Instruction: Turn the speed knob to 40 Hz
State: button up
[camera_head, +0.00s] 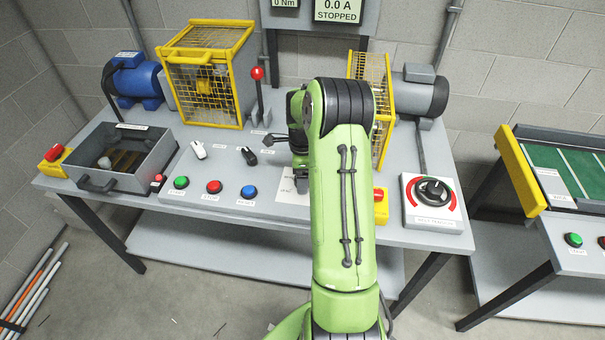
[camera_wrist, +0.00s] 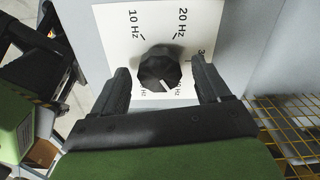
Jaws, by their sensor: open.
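The speed knob (camera_wrist: 160,70) is a dark faceted knob on a white scale card in the wrist view. The card shows "10 Hz" and "20 Hz" and part of a "3". Other labels near the knob's lower edge are partly covered. A light pointer mark on the knob points toward the lower right of the picture. My gripper (camera_wrist: 162,85) is open, with one finger on each side of the knob and visible gaps between. In the head view my arm hides the knob; the edge of its white card (camera_head: 290,187) shows.
Start, stop and reset buttons (camera_head: 214,187) sit left of my arm. A red-handled lever (camera_head: 258,85) and yellow guard cage (camera_head: 205,75) stand behind. A second mesh guard (camera_head: 383,110) is close to my arm's right. A belt tension dial (camera_head: 433,192) lies at right.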

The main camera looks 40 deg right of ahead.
notch_tip(320, 180, up, 16)
jog(key=p, duration=0.3)
jog(key=shift+f, duration=0.15)
